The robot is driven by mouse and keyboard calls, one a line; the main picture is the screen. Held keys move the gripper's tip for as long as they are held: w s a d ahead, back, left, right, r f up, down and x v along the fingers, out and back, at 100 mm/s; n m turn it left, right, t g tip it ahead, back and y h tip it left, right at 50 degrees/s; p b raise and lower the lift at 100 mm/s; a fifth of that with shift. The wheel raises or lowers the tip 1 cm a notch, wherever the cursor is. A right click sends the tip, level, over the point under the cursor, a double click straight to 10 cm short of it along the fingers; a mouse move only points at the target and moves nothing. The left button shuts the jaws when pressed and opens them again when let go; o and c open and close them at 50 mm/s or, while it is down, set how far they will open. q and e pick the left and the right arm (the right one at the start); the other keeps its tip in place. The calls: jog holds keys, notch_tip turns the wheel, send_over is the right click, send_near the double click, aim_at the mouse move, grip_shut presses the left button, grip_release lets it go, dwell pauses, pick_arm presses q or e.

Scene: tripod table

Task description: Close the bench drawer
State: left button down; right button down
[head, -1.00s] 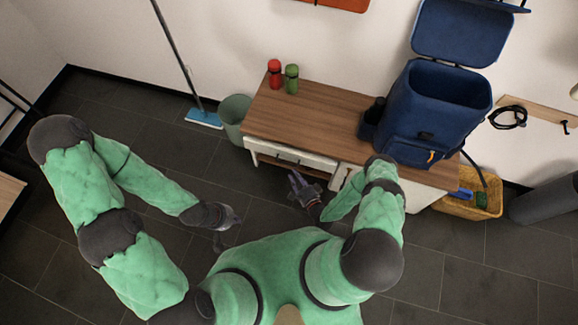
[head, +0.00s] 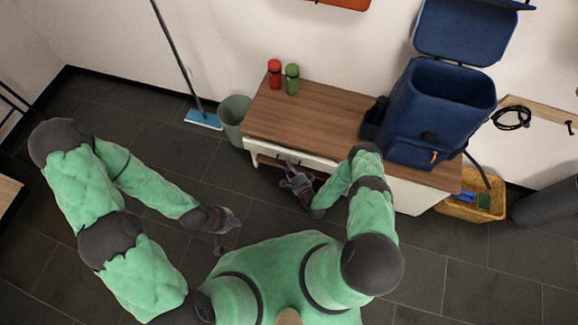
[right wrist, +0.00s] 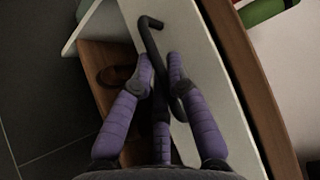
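The wooden-topped bench (head: 315,118) stands against the back wall with a white drawer front (head: 267,149) on its left part. The right wrist view shows the white drawer front (right wrist: 205,75) with a dark bar handle (right wrist: 151,38). My right gripper (head: 288,168) is at the drawer front in the head view. In the right wrist view its purple fingertips (right wrist: 161,66) lie close together on either side of the handle; whether they grip it is unclear. How far the drawer stands out cannot be told. My left gripper (head: 228,232) is away from the bench with fingers spread, empty.
A red bottle (head: 274,74) and a green bottle (head: 292,79) stand on the bench's back left. A blue backpack (head: 428,118) stands at its right end. A green bin (head: 235,117) is beside the left end, a yellow crate (head: 480,207) beside the right.

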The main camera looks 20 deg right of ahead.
aim_at(293, 159)
jog(key=shift+w+d, duration=0.65)
jog(key=shift+w, duration=0.25)
jog(key=shift+w+d, duration=0.6)
jog(key=shift+w, duration=0.25)
jog(key=c, duration=1.5)
grip_release()
jog(key=shift+w, duration=0.1)
jog(key=v, duration=1.2)
jog(key=shift+a, duration=0.1)
